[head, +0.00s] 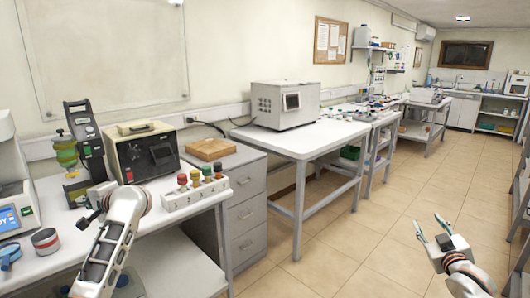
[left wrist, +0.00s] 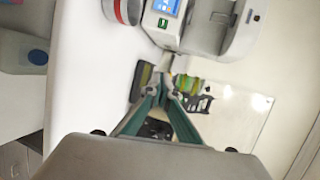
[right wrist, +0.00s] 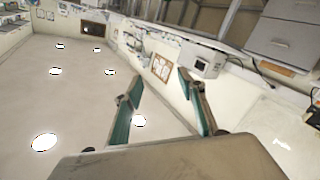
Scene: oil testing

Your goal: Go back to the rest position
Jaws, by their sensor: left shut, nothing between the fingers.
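My left gripper (head: 97,203) is over the white bench at the left, beside the black-and-green stand device (head: 88,145). In the left wrist view its fingers (left wrist: 163,90) meet at the tips, with nothing between them. My right gripper (head: 428,224) is held over the open tiled floor at the lower right. Its two fingers are spread and empty, and they also show apart in the right wrist view (right wrist: 158,90). Nothing touches the right gripper.
On the left bench stand a rack of colour-capped bottles (head: 196,194), a beige-black instrument (head: 142,152), a red-rimmed tin (head: 45,241) and a white machine with a blue screen (head: 9,219). A grey box (head: 285,105) stands on the middle table (head: 299,140). The tiled floor (head: 375,222) is clear.

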